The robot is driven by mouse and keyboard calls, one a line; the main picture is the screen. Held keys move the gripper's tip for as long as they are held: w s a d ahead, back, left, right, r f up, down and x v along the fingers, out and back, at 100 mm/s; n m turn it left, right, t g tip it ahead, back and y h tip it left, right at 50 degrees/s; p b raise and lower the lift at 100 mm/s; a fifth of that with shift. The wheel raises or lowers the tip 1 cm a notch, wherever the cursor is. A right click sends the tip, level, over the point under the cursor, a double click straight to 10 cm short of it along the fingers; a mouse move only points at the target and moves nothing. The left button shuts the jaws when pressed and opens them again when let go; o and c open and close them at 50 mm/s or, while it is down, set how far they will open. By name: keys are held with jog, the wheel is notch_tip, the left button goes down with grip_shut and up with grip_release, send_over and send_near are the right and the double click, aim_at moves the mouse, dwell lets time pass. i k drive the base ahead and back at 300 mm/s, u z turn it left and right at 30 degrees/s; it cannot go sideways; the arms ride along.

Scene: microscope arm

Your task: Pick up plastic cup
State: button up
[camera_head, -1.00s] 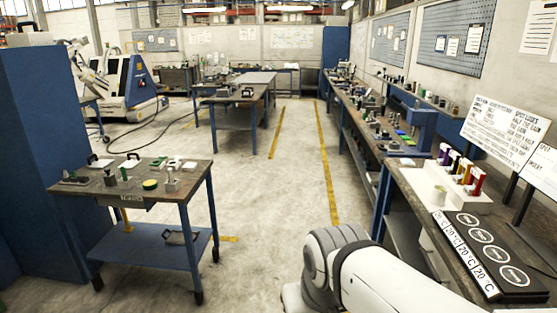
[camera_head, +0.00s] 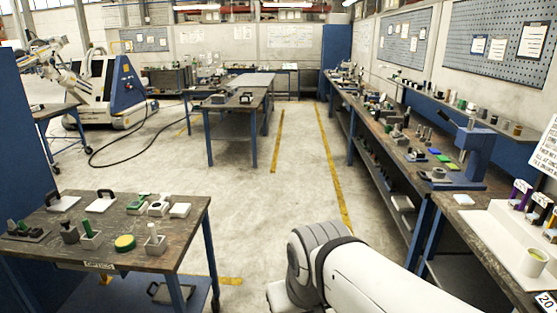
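A small pale cup (camera_head: 533,262) with a yellowish-green inside stands upright on the right workbench, at the lower right of the head view. It may be the plastic cup, but I cannot tell its material. It stands at the white holder (camera_head: 490,228), in front of its coloured upright pieces. My gripper is out of view. Only a white and grey link of my arm shows at the bottom middle, to the left of the right workbench, and nothing shows whether the gripper holds anything.
A table (camera_head: 130,258) with small blocks and tools stands at the lower left. A long workbench with a blue press (camera_head: 470,155) runs along the right. A further table (camera_head: 237,101) stands ahead. The concrete floor (camera_head: 300,180) between them is clear.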

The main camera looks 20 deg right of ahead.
aim_at(534, 261)
jog(key=i, duration=1.9)
jog(key=z, duration=3.2)
jog(key=i, duration=1)
jog(key=u, duration=0.05)
